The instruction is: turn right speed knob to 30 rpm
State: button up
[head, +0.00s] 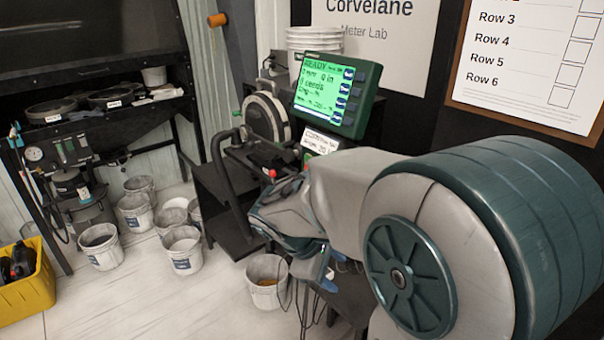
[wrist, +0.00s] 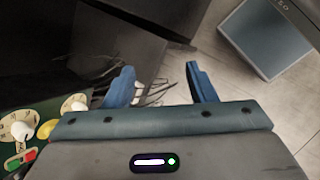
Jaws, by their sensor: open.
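A green control panel (wrist: 42,110) shows at the left edge of the wrist view, with a pale round dial and knob (wrist: 20,130) and a second pale dial (wrist: 74,103) partly behind my gripper's body. I cannot tell which is the right speed knob, and the dial marks are too small to read. My gripper (wrist: 160,86) is open and empty, its two blue fingers well apart and to the right of the panel, touching nothing. In the head view my gripper (head: 328,280) hangs in front of the meter stand, and my arm hides the knobs.
A green-framed screen (head: 327,93) reading READY stands above the stand. A red and a green button (wrist: 20,158) sit below the dials. A bucket (head: 266,283) stands on the floor near my gripper, with loose cables close by. Several more buckets stand at left.

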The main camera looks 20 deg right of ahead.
jog(key=w+a+r+n+t+h+p, duration=0.1)
jog(key=w+n+t+h, duration=0.35)
jog(key=w+n, duration=0.45)
jog(key=w+a+r+n+t+h, duration=0.1)
jog(key=w+r+n+t+h, duration=0.15)
jog(key=w+n+h, duration=0.7)
jog(key=w+d+m+y+p, duration=0.1)
jog(key=w+d+y, duration=0.1)
jog(key=w+d, duration=0.2)
jog(key=w+d+m+y+p, duration=0.1)
jog(key=w+d+y, duration=0.1)
jog(key=d, duration=0.6)
jog(key=shift+w+d+f+t, duration=0.15)
jog(key=shift+w+f+t, duration=0.2)
jog(key=shift+w, duration=0.55)
jog(key=c, duration=1)
